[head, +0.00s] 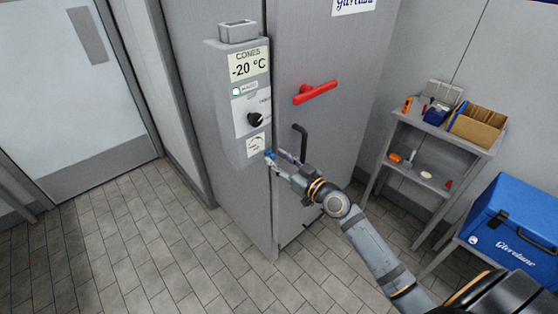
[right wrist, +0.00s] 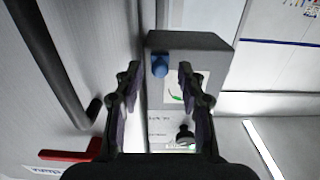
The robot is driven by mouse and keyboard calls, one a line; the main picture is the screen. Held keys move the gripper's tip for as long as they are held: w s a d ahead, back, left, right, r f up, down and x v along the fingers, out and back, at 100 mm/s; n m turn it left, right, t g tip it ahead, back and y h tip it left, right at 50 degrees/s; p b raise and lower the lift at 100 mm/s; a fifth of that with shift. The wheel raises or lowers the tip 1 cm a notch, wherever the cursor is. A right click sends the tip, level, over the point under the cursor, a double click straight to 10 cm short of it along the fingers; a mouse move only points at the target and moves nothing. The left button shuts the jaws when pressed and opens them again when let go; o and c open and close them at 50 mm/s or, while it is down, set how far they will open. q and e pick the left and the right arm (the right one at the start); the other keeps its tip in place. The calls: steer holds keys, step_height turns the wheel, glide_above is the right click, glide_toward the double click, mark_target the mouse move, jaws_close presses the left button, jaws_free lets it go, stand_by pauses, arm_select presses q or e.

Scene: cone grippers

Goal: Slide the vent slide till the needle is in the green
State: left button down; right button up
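The vent slide's blue knob (right wrist: 160,65) shows in the right wrist view on the grey control box (right wrist: 205,60). It also shows in the head view (head: 269,153) at the box's lower end. A white gauge (right wrist: 174,87) with a green arc lies beside it; in the head view the gauge (head: 256,144) is small, and I cannot read its needle. My right gripper (head: 272,158) is at the knob. In the right wrist view its fingers (right wrist: 159,72) are apart, with the knob between the tips and a gap on each side. My left gripper is not in view.
The box bears a black dial (head: 255,119) and a green lamp (head: 237,92). A red handle (head: 315,92) and black door handle (head: 301,142) stick out nearby. A shelf (head: 440,138) and blue cooler (head: 512,225) stand right. The tiled floor at left is clear.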

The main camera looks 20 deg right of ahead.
mark_target(253, 159)
jaws_close()
stand_by(0.3)
steer(key=shift+a, duration=0.1)
steer(key=a, duration=0.1)
steer(key=s+a, duration=0.1)
steer(key=a, duration=0.1)
steer(key=a+b, duration=0.1)
steer(key=a, duration=0.1)
steer(key=shift+s, duration=0.4)
steer(key=shift+d, duration=0.1)
jaws_free()
